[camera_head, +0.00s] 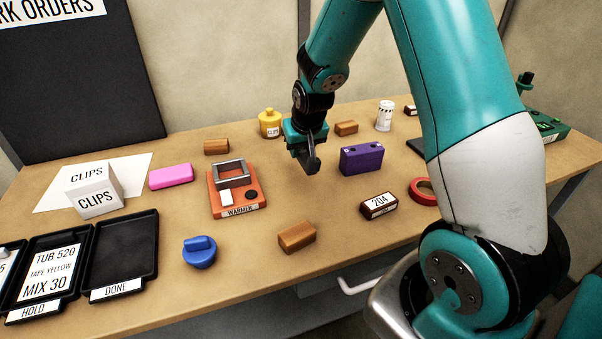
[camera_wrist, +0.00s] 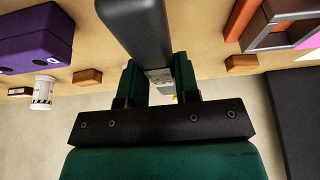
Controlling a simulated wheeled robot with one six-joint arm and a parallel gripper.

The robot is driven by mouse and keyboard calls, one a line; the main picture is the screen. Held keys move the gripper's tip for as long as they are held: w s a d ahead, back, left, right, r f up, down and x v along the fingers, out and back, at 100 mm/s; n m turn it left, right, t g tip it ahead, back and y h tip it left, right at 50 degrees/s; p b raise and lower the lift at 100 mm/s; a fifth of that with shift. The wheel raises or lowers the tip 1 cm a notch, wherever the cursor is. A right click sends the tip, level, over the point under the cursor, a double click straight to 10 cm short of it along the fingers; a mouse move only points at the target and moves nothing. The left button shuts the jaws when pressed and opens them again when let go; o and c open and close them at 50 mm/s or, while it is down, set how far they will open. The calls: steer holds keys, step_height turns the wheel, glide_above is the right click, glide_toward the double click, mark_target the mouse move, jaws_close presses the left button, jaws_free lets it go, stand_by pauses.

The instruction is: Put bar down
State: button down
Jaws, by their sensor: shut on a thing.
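The bar is dark grey. In the wrist view the bar (camera_wrist: 143,30) stands out from between the green fingers of my gripper (camera_wrist: 158,82). In the head view my gripper (camera_head: 307,143) is over the middle of the table, between the orange warmer and the purple block. It is shut on the bar (camera_head: 313,162), whose dark end points toward the front. The bar's inner part is hidden by the fingers. I cannot tell whether the bar touches the table.
The warmer (camera_head: 236,208) with a grey frame is left of the gripper. The purple block (camera_head: 361,160) is close on the right. A yellow bottle (camera_head: 269,123) stands behind. A wooden block (camera_head: 297,237) and blue piece (camera_head: 199,252) lie in front. Bare table lies below the gripper.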

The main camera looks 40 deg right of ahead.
mark_target(300, 181)
step_height(300, 181, down, 8)
steer(key=shift+f+p, duration=0.25)
steer(key=shift+p, duration=0.1)
steer(key=shift+f, duration=0.2)
steer(key=c, duration=0.8)
jaws_free()
steer(key=shift+s, duration=0.1)
steer(key=shift+c, duration=0.2)
steer(key=shift+r, duration=0.1)
